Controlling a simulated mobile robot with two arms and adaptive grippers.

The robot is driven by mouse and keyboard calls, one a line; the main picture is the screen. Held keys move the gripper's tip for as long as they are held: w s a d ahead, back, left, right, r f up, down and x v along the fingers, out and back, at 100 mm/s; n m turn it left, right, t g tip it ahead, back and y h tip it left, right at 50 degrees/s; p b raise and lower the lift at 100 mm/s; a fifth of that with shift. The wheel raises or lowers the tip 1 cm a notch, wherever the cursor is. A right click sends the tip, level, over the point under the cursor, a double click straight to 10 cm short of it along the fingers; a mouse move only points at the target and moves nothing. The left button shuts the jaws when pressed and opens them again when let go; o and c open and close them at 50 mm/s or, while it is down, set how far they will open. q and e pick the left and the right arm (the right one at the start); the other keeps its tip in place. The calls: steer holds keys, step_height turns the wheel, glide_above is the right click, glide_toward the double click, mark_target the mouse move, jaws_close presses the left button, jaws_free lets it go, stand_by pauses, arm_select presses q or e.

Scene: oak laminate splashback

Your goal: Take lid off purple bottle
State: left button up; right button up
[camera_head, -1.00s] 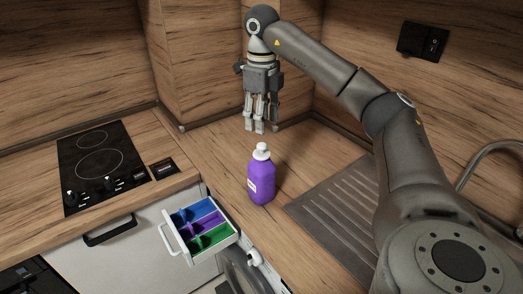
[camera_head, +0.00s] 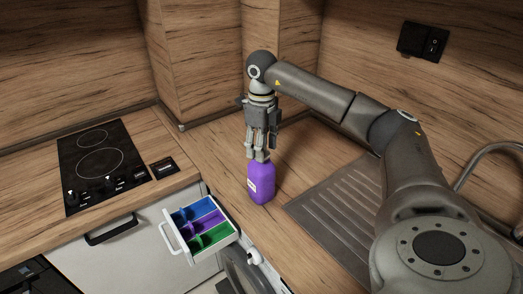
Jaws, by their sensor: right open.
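The purple bottle (camera_head: 261,183) stands upright on the wooden worktop near its front edge, with a white label on its left side. My right gripper (camera_head: 257,158) points down over the top of the bottle, its fingers open around where the white lid is. The lid is hidden behind the fingers, and I cannot tell whether they touch it. My left gripper is not in view.
An open drawer (camera_head: 166,240) with blue, purple and green compartments sticks out below the worktop. A black hob (camera_head: 100,166) lies on the left. A ribbed metal drainer (camera_head: 335,222) and a tap (camera_head: 478,158) are on the right. The worktop behind the bottle is clear.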

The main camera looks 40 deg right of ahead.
steer(key=c, duration=0.9)
steer(key=shift+o, duration=0.2)
